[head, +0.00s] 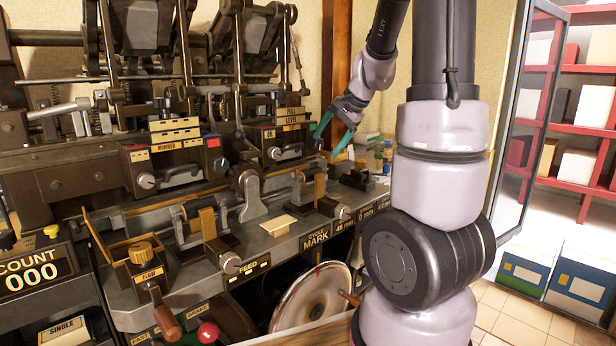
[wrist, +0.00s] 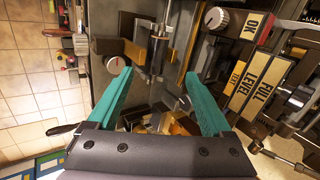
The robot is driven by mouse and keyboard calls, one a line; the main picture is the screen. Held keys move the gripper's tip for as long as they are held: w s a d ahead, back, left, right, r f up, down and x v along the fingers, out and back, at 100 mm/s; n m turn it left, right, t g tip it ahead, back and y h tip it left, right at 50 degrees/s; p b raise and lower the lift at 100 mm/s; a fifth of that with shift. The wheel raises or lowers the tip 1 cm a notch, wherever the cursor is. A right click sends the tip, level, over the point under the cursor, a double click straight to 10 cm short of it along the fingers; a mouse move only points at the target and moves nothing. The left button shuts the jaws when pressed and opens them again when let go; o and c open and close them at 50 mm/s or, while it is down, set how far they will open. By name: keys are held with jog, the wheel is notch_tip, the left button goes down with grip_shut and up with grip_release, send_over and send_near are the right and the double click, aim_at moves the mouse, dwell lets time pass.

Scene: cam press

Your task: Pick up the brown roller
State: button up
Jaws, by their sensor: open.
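My gripper (head: 332,140) is open and empty, above the right part of the machine's bench. In the wrist view its two teal fingers (wrist: 158,72) are spread apart, with nothing held between them. I cannot pick out the brown roller for certain. A small brown upright piece (head: 319,187) stands on the bench below my gripper, and a similar brown piece (head: 208,223) stands further left. In the wrist view a brown bar (wrist: 139,52) lies beyond the fingertips, beside a white knob (wrist: 117,65).
A metal bench (head: 285,240) holds labelled panels, knobs and clamps. A pale block (head: 279,224) lies on its front. A red ball knob (head: 208,332) and a white wheel (head: 312,295) are lower down. Shelves with boxes (head: 580,165) stand at the right.

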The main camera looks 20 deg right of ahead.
aim_at(319, 169)
jog(key=shift+m+h, duration=0.3)
jog(key=shift+m, duration=0.3)
jog(key=w+f, duration=0.1)
jog(key=f, duration=0.1)
jog(key=w+d+f, duration=0.1)
jog(key=w+f, duration=0.1)
jog(key=w+d+f, duration=0.1)
jog(key=f, duration=0.1)
jog(key=shift+w+f, duration=0.25)
jog(key=shift+w, duration=0.1)
jog(key=shift+w+x, duration=0.15)
jog(key=shift+x, duration=1.4)
jog(key=shift+w+x, duration=0.15)
jog(key=shift+x, duration=1.4)
jog(key=shift+r, duration=0.25)
jog(key=shift+c, duration=0.3)
grip_shut()
